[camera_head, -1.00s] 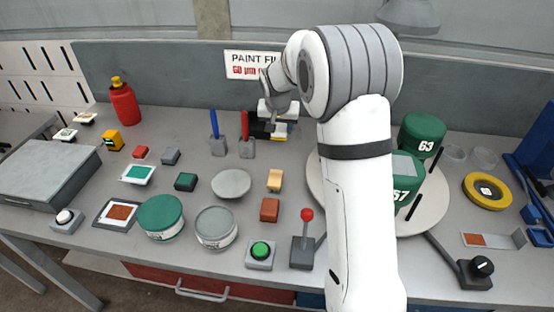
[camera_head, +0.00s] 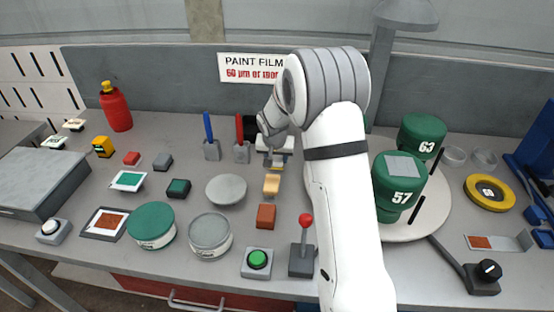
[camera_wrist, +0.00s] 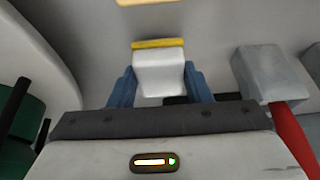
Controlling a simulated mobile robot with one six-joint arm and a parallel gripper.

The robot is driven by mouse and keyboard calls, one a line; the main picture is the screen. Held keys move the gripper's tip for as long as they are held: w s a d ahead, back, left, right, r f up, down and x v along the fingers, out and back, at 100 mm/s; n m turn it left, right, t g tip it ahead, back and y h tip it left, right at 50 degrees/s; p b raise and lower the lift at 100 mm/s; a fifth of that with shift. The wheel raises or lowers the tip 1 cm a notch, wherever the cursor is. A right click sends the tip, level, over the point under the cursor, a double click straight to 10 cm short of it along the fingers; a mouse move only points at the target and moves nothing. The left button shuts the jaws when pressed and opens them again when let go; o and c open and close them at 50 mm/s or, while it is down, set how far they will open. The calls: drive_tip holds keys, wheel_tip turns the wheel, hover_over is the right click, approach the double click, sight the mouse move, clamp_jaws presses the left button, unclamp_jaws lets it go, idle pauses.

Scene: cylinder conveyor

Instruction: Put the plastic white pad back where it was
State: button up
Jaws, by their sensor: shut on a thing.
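My gripper (camera_wrist: 160,90) is shut on a white pad (camera_wrist: 160,75) with a yellow edge strip. The pad sits between the two blue-grey fingers in the wrist view, its yellow edge facing away from the palm. In the head view, my gripper (camera_head: 276,158) is low over the bench, behind the tan block (camera_head: 272,185) and right of the holder with the red handle (camera_head: 241,153). The wrist and arm partly cover it there. I cannot tell whether the pad touches the bench.
The red handle's grey block (camera_wrist: 264,72) stands close to my gripper's right in the wrist view. The turntable (camera_head: 428,217) with green cans (camera_head: 399,190) is right of my arm. A grey disc (camera_head: 226,189) and brown block (camera_head: 266,216) stand nearby. A wall sign (camera_head: 250,67) is behind.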

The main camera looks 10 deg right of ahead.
drive_tip(key=shift+f, duration=0.65)
drive_tip(key=shift+f, duration=0.15)
drive_tip(key=o, duration=1)
drive_tip(key=shift+o, duration=0.2)
